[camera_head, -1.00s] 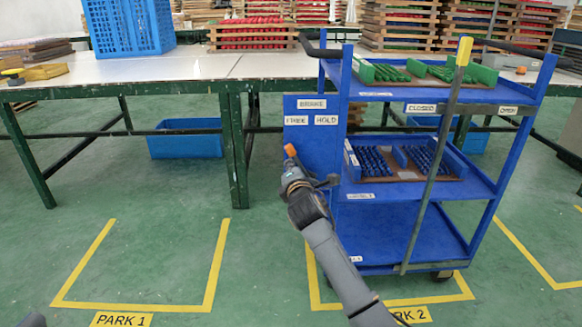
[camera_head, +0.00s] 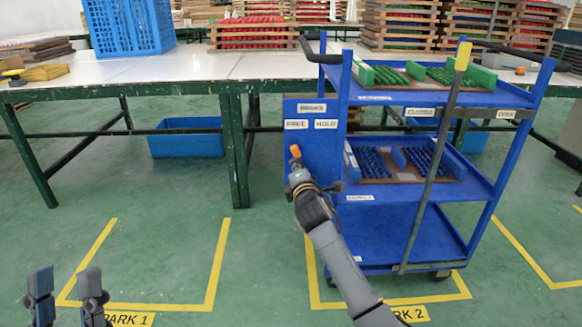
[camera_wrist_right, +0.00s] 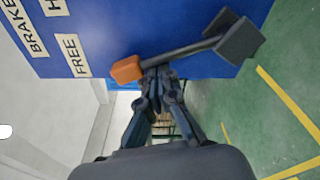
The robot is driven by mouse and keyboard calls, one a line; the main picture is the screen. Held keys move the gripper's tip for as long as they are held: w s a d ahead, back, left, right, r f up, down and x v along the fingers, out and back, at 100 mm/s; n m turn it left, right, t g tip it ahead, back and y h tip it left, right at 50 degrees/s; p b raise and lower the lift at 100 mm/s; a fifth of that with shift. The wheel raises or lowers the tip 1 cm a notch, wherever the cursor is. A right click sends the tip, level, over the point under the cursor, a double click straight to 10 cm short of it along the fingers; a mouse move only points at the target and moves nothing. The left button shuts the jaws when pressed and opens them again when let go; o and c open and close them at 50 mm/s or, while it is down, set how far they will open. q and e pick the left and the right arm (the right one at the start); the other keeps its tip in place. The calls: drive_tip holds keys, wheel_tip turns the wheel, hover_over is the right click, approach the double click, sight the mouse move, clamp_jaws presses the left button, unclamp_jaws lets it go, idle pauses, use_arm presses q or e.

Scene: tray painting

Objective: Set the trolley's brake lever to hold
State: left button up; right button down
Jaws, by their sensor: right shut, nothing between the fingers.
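The trolley (camera_head: 318,262) is blue, with a brake panel (camera_head: 300,108) on its left side labelled BRAKE, FREE and HOLD. The brake lever has an orange knob (camera_head: 295,151), which is below the FREE label (camera_head: 296,124) and left of the HOLD label (camera_head: 326,124). In the right wrist view the dark lever rod (camera_wrist_right: 190,49) runs from a black block to the orange knob (camera_wrist_right: 127,69). My right gripper (camera_wrist_right: 154,76) is shut and empty, its tips at the rod beside the knob; contact is unclear. My left gripper (camera_head: 66,283) is open and empty at lower left.
The trolley shelves carry green and blue part trays. A bar with a yellow top (camera_head: 463,55) crosses the trolley's front, near the CLOSED label. A long table (camera_head: 200,68) stands behind, with a blue bin (camera_head: 187,143) underneath. The PARK 1 floor area (camera_head: 150,260) is clear.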

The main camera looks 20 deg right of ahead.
drive_tip(key=d+m+p, duration=0.1)
drive_tip(key=m, duration=0.1)
drive_tip(key=s+d+m+p, duration=0.1)
drive_tip(key=d+m, duration=0.1)
drive_tip(key=m, duration=0.1)
drive_tip(key=d+r+m+t+p, duration=0.1)
drive_tip(key=d+m, duration=0.1)
drive_tip(key=shift+s+d+r+m+h+p, duration=0.1)
drive_tip(key=shift+s+m+h+p, duration=0.2)
drive_tip(key=shift+p, duration=0.05)
use_arm(q)
drive_tip(key=w+f+g+y, duration=0.2)
drive_tip(key=w+f+g, duration=0.2)
drive_tip(key=f, duration=0.4)
drive_tip(key=w+f+g+y, duration=0.2)
drive_tip(key=w+f+g, duration=0.2)
drive_tip(key=f+g, duration=0.3)
drive_tip(key=shift+w+f, duration=0.15)
drive_tip(key=shift+f, duration=0.2)
use_arm(e)
drive_tip(key=shift+s+d+f+m, duration=0.15)
drive_tip(key=shift+d+m, duration=0.3)
drive_tip(key=shift+m, duration=0.25)
drive_tip(key=shift+s+d+f+m, duration=0.1)
drive_tip(key=shift+d+m, duration=0.3)
drive_tip(key=shift+m, duration=0.3)
